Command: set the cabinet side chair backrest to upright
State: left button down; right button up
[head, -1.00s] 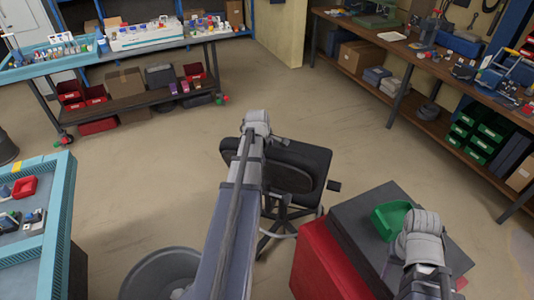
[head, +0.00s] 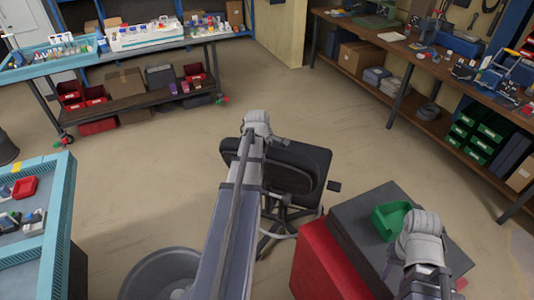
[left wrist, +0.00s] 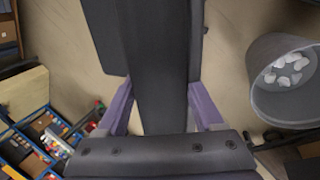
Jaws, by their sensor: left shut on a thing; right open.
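The black chair (head: 305,160) stands on the floor by the red and dark grey cabinet. Its backrest looks like a broad dark panel leaning over; I cannot tell its exact angle. My left arm reaches over the chair, hiding part of it. In the left wrist view my left gripper (left wrist: 163,105) has purple fingers on both sides of a dark bar-like part of the chair (left wrist: 155,45) and is shut on it. My right gripper (head: 424,272) is over the cabinet top, mostly hidden under my wrist, open and empty.
The cabinet (head: 350,215) carries a green bin (head: 388,222) close to my right wrist. A grey waste bin (head: 150,275) stands left of my left arm, and a teal-edged workbench (head: 62,200) is at the left. The floor behind the chair is clear up to the far benches.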

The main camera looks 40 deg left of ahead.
pick_arm(q)
jog(key=w+g, duration=0.1)
jog(key=w, duration=0.1)
jog(key=w+a+g, duration=0.1)
jog(key=w, duration=0.1)
jog(key=w+a+h+p, duration=0.1)
jog(key=w, duration=0.1)
jog(key=shift+w+f+g, duration=0.1)
jog(key=shift+w+g, duration=0.15)
jog(key=shift+g, duration=0.15)
jog(key=shift+w+a, duration=0.15)
jog(key=shift+w, duration=0.4)
jog(key=shift+c, duration=1.8)
grip_release()
jog(key=o, duration=0.3)
jog(key=shift+w+f, duration=0.15)
jog(key=shift+f, duration=0.05)
jog(key=shift+o, duration=0.2)
jog(key=shift+r, duration=0.15)
notch_tip(320, 180, up, 8)
jog(key=s+p, duration=0.1)
jog(key=p, duration=0.6)
jog(key=shift+f+p, duration=0.2)
jog(key=shift+p, duration=0.15)
